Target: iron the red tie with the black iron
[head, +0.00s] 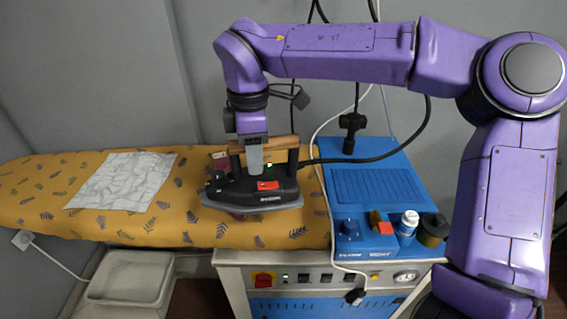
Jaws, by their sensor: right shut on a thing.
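The black iron (262,195) with a wooden handle stands at the right part of the yellow leaf-patterned ironing board (155,225). My right gripper (255,163) comes down from above and is shut on the iron's handle. A small dark red piece, seemingly the red tie (220,156), shows just behind the iron. Most of it is hidden by the iron, and I cannot tell whether the soleplate touches it. My left gripper is not in view.
A white patterned cloth (122,181) lies on the board's left part. A blue steam unit (375,190) stands at the right, with a white bottle (408,225) and a dark jar (432,230). A pale bin (130,277) sits below.

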